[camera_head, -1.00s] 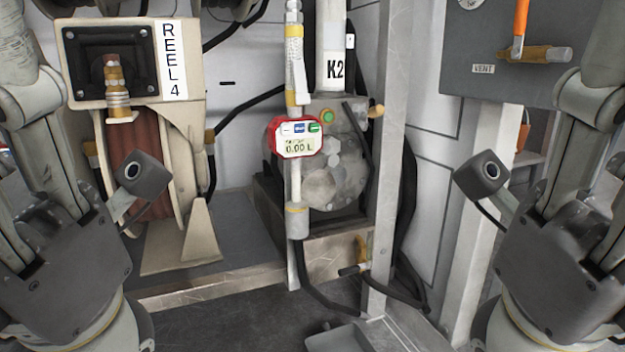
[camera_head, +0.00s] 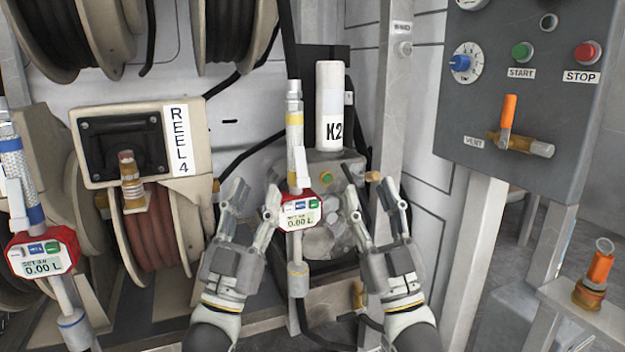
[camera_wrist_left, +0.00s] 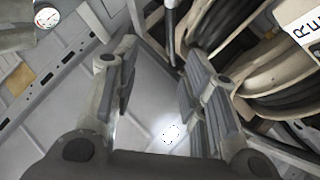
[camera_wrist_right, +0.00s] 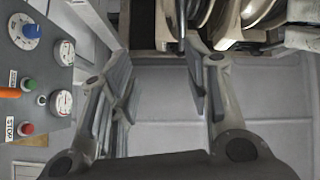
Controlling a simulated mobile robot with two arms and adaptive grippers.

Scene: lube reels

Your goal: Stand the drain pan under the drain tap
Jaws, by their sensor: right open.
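The drain pan is not visible in any current view.
A red-framed meter (camera_head: 300,212) hangs between my grippers, before the K2 cylinder (camera_head: 331,108). Reel 4 (camera_head: 150,240) and another meter (camera_head: 42,252) are at left. A grey control panel (camera_head: 520,85) is at upper right. An orange-topped fitting (camera_head: 597,272) stands on a ledge at right.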

